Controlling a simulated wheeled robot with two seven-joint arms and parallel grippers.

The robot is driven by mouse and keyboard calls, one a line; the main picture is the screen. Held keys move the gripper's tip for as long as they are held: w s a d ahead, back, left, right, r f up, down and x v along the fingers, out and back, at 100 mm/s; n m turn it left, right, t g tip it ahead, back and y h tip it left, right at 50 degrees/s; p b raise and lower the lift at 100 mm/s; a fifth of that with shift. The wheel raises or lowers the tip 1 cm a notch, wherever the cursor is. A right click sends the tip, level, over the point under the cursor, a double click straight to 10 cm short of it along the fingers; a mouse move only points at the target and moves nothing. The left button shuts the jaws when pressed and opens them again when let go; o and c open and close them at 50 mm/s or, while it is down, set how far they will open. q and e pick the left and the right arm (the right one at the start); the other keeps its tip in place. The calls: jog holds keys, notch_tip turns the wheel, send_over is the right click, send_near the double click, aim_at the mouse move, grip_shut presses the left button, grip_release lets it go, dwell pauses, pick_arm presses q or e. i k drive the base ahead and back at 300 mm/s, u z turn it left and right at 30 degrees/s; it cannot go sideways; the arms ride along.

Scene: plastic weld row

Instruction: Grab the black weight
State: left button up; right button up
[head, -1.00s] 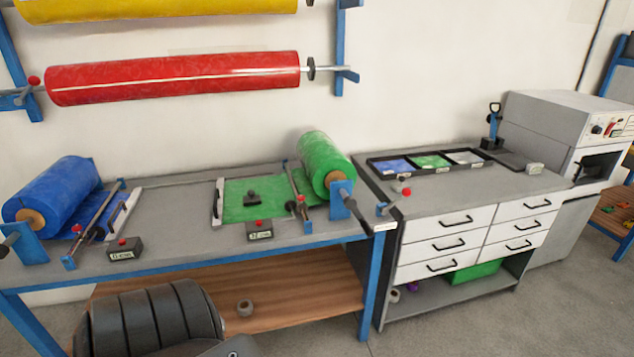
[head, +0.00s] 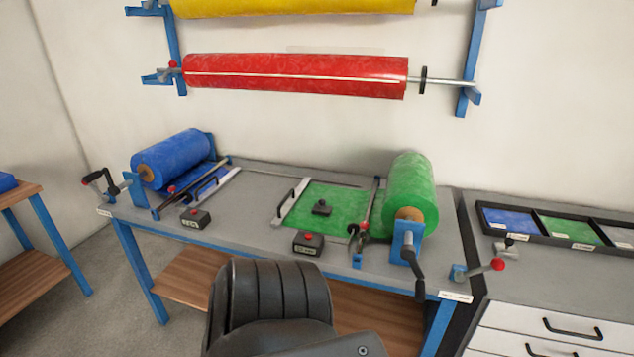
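The black weight (head: 321,208) is a small dark block with a knob on top. It rests on the flat green sheet (head: 342,203) on the grey workbench, left of the green roll (head: 411,190). A dark ribbed part of my own arm rises from the bottom of the head view, in front of the bench and apart from the weight. Neither of my grippers shows in the view.
A small black box with a red button (head: 308,243) sits just in front of the weight. A bar with a black handle (head: 290,201) lies left of it. A blue roll (head: 172,158) stands at the left. Red (head: 300,76) and yellow (head: 290,6) rolls hang above.

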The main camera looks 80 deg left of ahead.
aim_at(320, 209)
jog(key=u, duration=0.65)
jog(key=i, duration=0.8)
jog(key=u, duration=0.8)
